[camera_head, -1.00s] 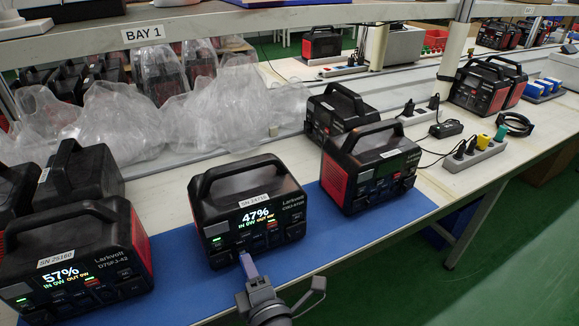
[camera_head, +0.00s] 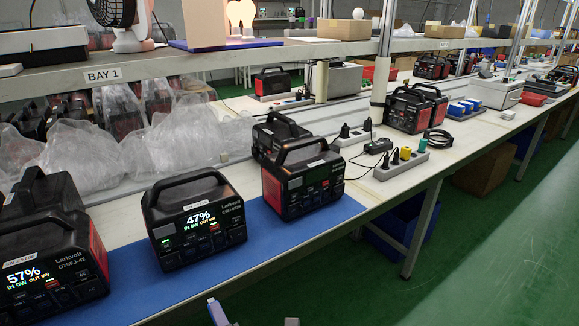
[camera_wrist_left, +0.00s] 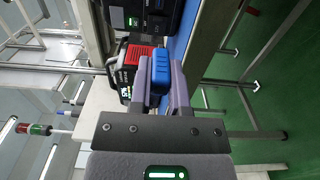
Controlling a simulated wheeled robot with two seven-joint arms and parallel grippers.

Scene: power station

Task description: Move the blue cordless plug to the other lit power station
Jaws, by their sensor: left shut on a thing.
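A power station reading 47% (camera_head: 205,228) stands on the blue mat (camera_head: 255,222), its screen lit. A second lit station reading 57% (camera_head: 72,265) stands left of it. A third station (camera_head: 303,190) stands to the right, its screen dark. My left gripper (camera_head: 217,314) is at the bottom edge of the head view, in front of the mat and apart from the stations. In the left wrist view, its fingers (camera_wrist_left: 163,85) are shut on the blue cordless plug (camera_wrist_left: 161,70).
A grey power strip (camera_head: 402,165) with black, yellow and green plugs lies right of the stations. Clear plastic bags (camera_head: 150,130) lie behind the mat. The shelf labelled BAY 1 (camera_head: 102,76) crosses above. The green floor in front of the table is open.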

